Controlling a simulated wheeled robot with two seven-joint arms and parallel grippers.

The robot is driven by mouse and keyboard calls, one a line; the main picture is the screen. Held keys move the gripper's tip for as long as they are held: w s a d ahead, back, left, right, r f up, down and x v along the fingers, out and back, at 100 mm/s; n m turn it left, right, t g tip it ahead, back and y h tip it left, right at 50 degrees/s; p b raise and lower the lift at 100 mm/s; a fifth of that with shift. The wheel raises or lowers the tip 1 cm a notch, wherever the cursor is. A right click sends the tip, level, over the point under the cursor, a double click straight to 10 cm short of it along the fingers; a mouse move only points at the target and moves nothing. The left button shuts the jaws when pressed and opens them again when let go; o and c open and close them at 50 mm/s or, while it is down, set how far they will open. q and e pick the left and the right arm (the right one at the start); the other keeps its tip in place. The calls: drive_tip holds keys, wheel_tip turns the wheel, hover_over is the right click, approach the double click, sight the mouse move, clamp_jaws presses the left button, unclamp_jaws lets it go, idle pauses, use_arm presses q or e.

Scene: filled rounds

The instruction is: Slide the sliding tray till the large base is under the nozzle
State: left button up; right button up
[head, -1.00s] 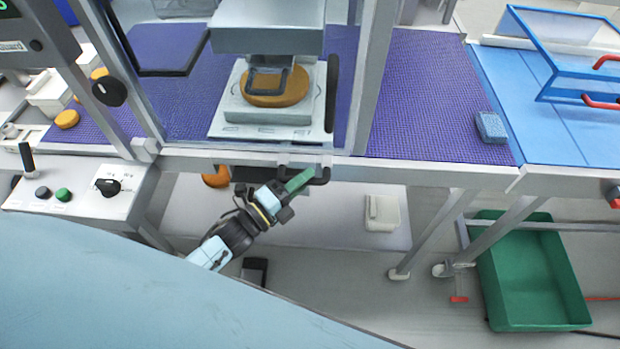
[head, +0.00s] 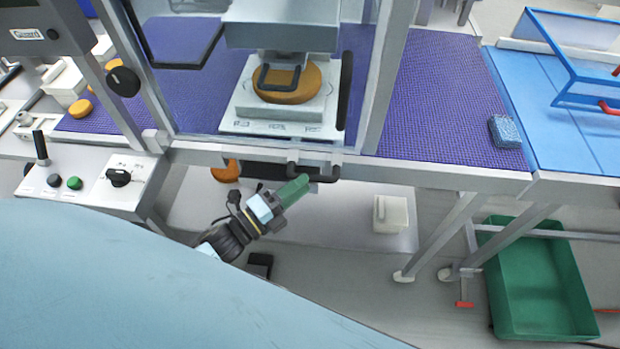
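A large orange-brown round base (head: 300,88) sits on the white sliding tray (head: 245,105). It lies below the grey head (head: 282,30) of the filling machine, and a dark square loop partly hides it. The nozzle tip is not clear, so exact alignment cannot be told. Black handles (head: 334,172) show below the machine's front edge. My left gripper (head: 293,188), with green fingertips, is just below and left of the handle. I see no clear grip on it, and the finger gap is hard to make out. My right gripper is not in view.
A purple mesh mat (head: 440,100) covers the bench, with a blue sponge-like block (head: 504,131) at its right. A control box (head: 90,185) stands at the left. A green crate (head: 540,285) and a pale container (head: 391,214) are below. Bench legs stand between them.

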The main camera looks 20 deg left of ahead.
use_arm(q)
drive_tip(key=v, duration=0.9)
drive_tip(key=shift+s+b, duration=0.15)
drive_tip(key=shift+b, duration=0.3)
drive_tip(key=shift+a+f, duration=0.1)
drive_tip(key=s+a+f+n+g+y+b, duration=0.1)
drive_tip(key=s+f+n+g+y, duration=0.15)
drive_tip(key=f+n, duration=0.45)
drive_tip(key=s+a+f+n+g+y, duration=0.1)
drive_tip(key=s+f+n+g+y, duration=0.15)
drive_tip(key=f, duration=0.95)
drive_tip(key=s+a+f+n+g+y+b, duration=0.1)
drive_tip(key=s+f+n+g+y, duration=0.15)
drive_tip(key=f+n, duration=0.45)
drive_tip(key=s+d+f+n+g+y, duration=0.1)
drive_tip(key=s+f+n+g, duration=0.5)
drive_tip(key=s+f, duration=0.9)
drive_tip(key=s+d+g, duration=0.1)
drive_tip(key=s+g, duration=0.1)
drive_tip(key=s, duration=0.2)
drive_tip(key=shift+s+f+g+b, duration=0.15)
drive_tip(key=shift+f+g+b, duration=0.1)
drive_tip(key=shift+g+b, duration=0.1)
